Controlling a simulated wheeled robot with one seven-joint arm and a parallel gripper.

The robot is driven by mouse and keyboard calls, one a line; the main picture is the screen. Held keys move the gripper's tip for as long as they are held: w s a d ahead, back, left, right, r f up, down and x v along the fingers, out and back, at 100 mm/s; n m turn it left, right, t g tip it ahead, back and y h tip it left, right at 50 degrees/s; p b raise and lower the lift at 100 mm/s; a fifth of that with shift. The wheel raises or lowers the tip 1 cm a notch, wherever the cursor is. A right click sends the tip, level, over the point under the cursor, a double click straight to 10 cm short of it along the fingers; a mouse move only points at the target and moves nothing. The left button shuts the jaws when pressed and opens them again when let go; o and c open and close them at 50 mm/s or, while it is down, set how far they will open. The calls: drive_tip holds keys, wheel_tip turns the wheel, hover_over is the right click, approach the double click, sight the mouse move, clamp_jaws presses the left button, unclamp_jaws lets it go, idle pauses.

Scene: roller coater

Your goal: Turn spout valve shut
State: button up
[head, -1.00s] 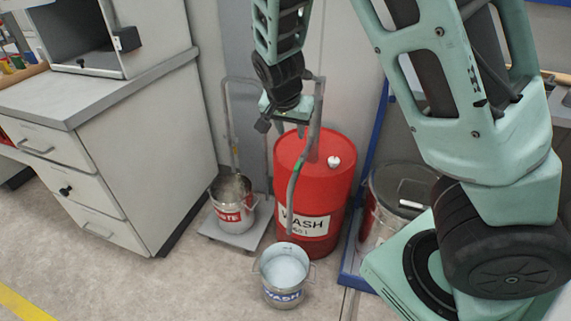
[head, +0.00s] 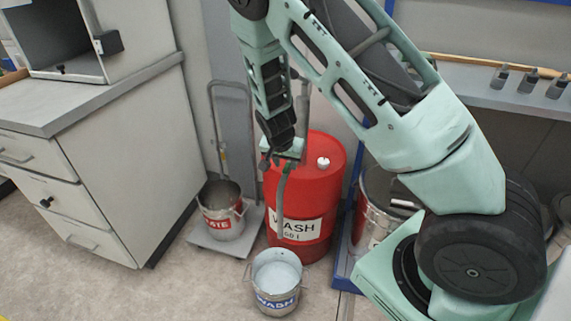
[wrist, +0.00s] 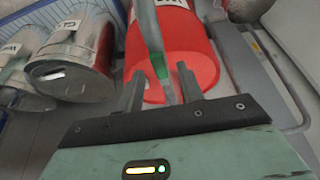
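The grey spout pipe (head: 282,205) rises from the red WASH drum (head: 318,190), bends over and hangs down in front of it. A green part shows on the spout in the wrist view (wrist: 159,70); I cannot tell the valve's setting. My gripper (head: 272,163) is at the upper part of the hanging spout and hides some of it. In the wrist view my gripper (wrist: 160,85) has its two dark fingers apart, with the spout and green part seen between them. I cannot tell whether either finger touches it.
A WASH bucket (head: 277,273) with pale liquid stands on the floor below the spout. A WASTE bucket (head: 222,222) sits on a trolley (head: 228,240) to the left. A cabinet (head: 95,165) is further left. Metal containers (head: 375,215) stand close right of the drum.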

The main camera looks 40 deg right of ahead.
drive_tip(key=shift+f, duration=0.25)
clamp_jaws()
